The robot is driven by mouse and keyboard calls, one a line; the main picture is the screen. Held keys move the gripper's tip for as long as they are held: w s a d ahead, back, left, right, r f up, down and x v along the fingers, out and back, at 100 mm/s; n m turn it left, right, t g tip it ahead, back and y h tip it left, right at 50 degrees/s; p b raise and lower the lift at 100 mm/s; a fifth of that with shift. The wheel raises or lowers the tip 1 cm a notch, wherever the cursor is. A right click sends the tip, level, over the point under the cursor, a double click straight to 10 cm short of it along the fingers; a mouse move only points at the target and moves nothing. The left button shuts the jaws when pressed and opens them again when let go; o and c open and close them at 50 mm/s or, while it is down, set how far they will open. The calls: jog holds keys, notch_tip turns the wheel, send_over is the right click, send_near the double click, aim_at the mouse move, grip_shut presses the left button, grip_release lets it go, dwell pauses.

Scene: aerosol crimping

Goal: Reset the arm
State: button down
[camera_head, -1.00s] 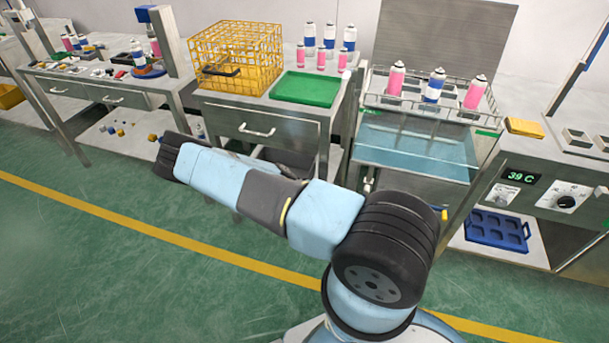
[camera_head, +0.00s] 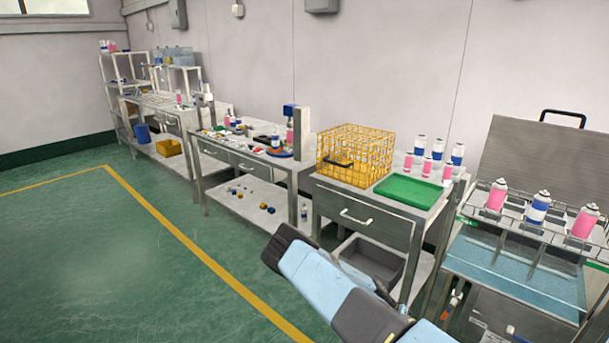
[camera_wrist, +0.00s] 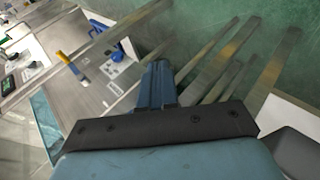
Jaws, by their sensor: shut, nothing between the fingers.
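My arm (camera_head: 318,287) reaches in from the bottom right of the head view, in front of the bench with the yellow basket. Its fingers do not show there. In the wrist view my gripper (camera_wrist: 160,68) is at the middle, its blue-grey fingers shut together with nothing between them. The fingers point toward metal legs and the green floor, apart from any object.
A yellow wire basket (camera_head: 354,153) and a green tray (camera_head: 409,191) stand on the bench. A water bath (camera_head: 510,275) with several cans above it is at the right. Open green floor (camera_head: 110,270) lies to the left.

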jog(key=a+r+t+y, duration=0.1)
jog(key=a+r+y, duration=0.3)
jog(key=r, duration=0.8)
jog(key=a+r+y, duration=0.1)
jog(key=a+r, duration=0.4)
jog(key=r, duration=0.6)
jog(key=a+r+t+y, duration=0.1)
jog(key=a+r+y, duration=0.3)
jog(key=r, duration=0.8)
jog(key=s+a+r+n+t, duration=0.1)
jog(key=s+r, duration=0.2)
jog(key=r, duration=0.6)
jog(key=s+a+r+n+t, duration=0.1)
jog(key=s+r+n, duration=0.15)
jog(key=r, duration=0.65)
jog(key=s+r+n+t, duration=0.1)
jog(key=s+r+t, duration=0.1)
jog(key=s+r, duration=0.6)
jog(key=s+r+n+t, duration=0.2)
jog(key=s+r, duration=0.6)
jog(key=s, duration=0.7)
jog(key=shift+s+a+t, duration=0.15)
jog(key=shift+s+t, duration=0.2)
jog(key=shift+t, duration=0.05)
